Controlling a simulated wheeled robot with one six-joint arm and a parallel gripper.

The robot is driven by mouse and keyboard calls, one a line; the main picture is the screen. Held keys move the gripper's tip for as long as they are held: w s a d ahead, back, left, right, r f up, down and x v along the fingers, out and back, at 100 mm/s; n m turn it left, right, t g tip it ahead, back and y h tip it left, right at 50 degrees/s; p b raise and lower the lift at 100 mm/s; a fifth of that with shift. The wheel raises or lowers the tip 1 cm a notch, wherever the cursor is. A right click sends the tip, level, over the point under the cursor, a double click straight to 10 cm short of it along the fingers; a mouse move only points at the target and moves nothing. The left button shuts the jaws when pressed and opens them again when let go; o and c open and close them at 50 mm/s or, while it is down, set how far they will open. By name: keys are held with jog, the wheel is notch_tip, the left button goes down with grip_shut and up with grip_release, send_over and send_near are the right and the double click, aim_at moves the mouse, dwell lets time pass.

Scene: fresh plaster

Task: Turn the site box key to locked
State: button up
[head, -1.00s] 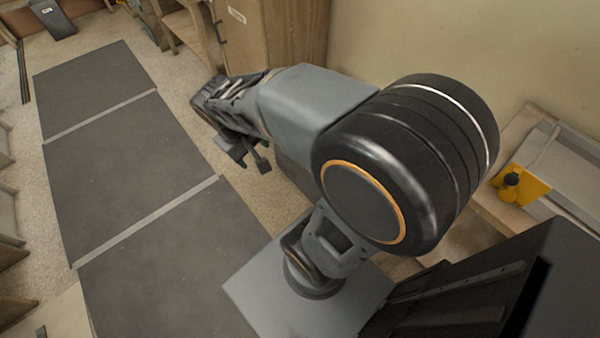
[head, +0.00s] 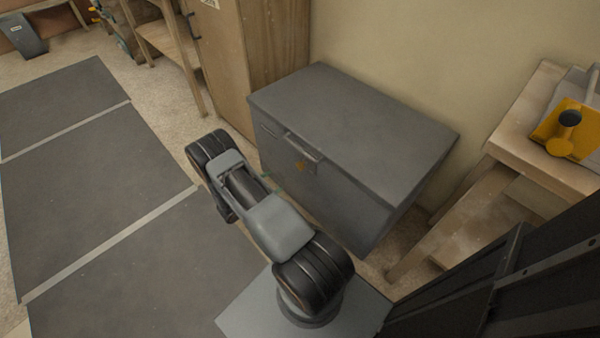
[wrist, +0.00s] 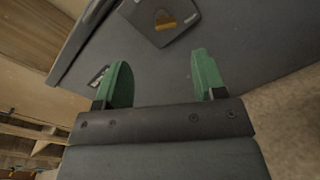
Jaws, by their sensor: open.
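The site box (head: 355,125) is a dark grey chest with a flat shut lid, against the wall in the head view. Its small orange key (head: 301,165) sits by the latch on the front face. In the wrist view the orange key (wrist: 166,22) sits on a dark lock plate (wrist: 188,14) at the top; I cannot read any lock marking. My gripper (wrist: 160,75) is open, with two green fingers apart and nothing between them. The key lies beyond the fingertips, not touched. In the head view the gripper is mostly hidden by my arm, with green showing in front of the box.
A wooden cabinet (head: 250,60) stands left of the box. A wooden bench (head: 510,130) with a yellow item (head: 566,130) stands at the right. Dark floor mats (head: 100,180) lie along the left, with clear floor there.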

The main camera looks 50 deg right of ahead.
aim_at(300, 165)
jog(key=shift+n+t, duration=0.4)
jog(key=shift+t, duration=0.1)
jog(key=d, duration=0.4)
jog(key=d+f+b, duration=0.1)
jog(key=d, duration=0.4)
jog(key=s+d+f+b, duration=0.1)
jog(key=d, duration=0.4)
jog(key=shift+s+f, duration=0.1)
jog(key=shift+f, duration=0.05)
jog(key=c, duration=0.9)
